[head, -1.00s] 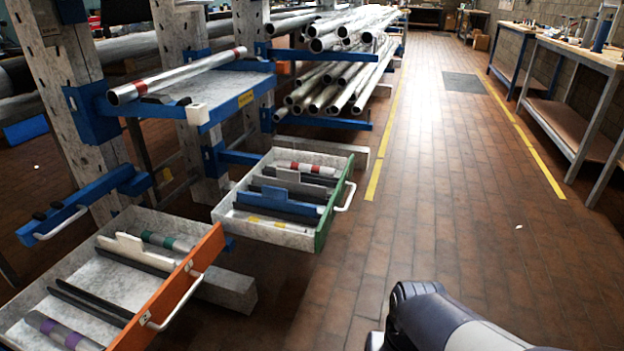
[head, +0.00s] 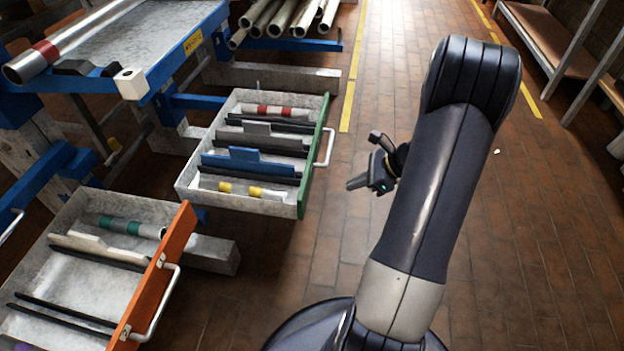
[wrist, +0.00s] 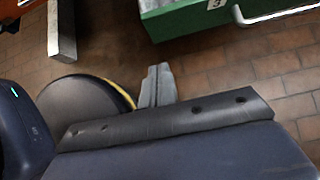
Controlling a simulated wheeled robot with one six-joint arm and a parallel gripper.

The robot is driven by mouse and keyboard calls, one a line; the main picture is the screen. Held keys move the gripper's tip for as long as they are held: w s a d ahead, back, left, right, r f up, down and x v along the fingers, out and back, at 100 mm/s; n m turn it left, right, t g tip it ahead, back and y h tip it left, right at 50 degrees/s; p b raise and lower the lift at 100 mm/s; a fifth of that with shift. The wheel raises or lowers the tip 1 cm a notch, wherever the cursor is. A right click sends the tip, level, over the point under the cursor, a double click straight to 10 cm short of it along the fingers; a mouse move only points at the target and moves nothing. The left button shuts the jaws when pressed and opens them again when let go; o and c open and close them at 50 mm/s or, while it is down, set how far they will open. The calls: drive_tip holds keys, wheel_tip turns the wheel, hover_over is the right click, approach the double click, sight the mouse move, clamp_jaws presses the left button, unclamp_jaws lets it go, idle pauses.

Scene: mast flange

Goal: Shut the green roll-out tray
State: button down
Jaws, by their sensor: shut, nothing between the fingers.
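The green roll-out tray (head: 316,160) is pulled out from the rack, with a green front panel and a white bar handle (head: 329,148). It holds dark dividers, a blue divider and short pipe pieces with red and yellow bands. In the wrist view, its green front (wrist: 190,20) and part of its handle (wrist: 275,15) show at the top. My gripper (head: 354,183) is to the right of the tray front, apart from the handle, over the floor. In the wrist view, its fingers (wrist: 158,82) are together and empty.
An orange-fronted tray (head: 160,270) is also pulled out at lower left, with its own white handle. A steel rack with pipes (head: 285,15) stands behind. The brick floor aisle (head: 555,220) is open to the right, with benches (head: 545,40) at the upper right.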

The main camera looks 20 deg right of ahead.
sight(303, 196)
drive_tip(key=shift+w+a+r+b+x, duration=0.3)
drive_tip(key=shift+b+x, duration=0.6)
drive_tip(key=shift+x, duration=1.2)
drive_tip(key=shift+w+a+r+b+x, duration=0.1)
drive_tip(key=shift+a+r+b+x, duration=0.25)
drive_tip(key=shift+b+x, duration=1.15)
drive_tip(key=shift+w+a+r+b+x, duration=0.15)
drive_tip(key=shift+a+r+b+x, duration=0.2)
drive_tip(key=shift+x, duration=2.35)
drive_tip(key=shift+w+a, duration=0.4)
drive_tip(key=shift+a, duration=0.2)
drive_tip(key=w+a+p, duration=0.3)
drive_tip(key=w+a, duration=0.5)
drive_tip(key=a, duration=0.4)
drive_tip(key=w+a+p, duration=0.3)
drive_tip(key=w+a, duration=0.6)
drive_tip(key=a, duration=0.4)
drive_tip(key=shift+p, duration=0.35)
drive_tip(key=shift+w+a+r, duration=0.1)
drive_tip(key=shift+a+r, duration=0.05)
drive_tip(key=shift+r, duration=0.05)
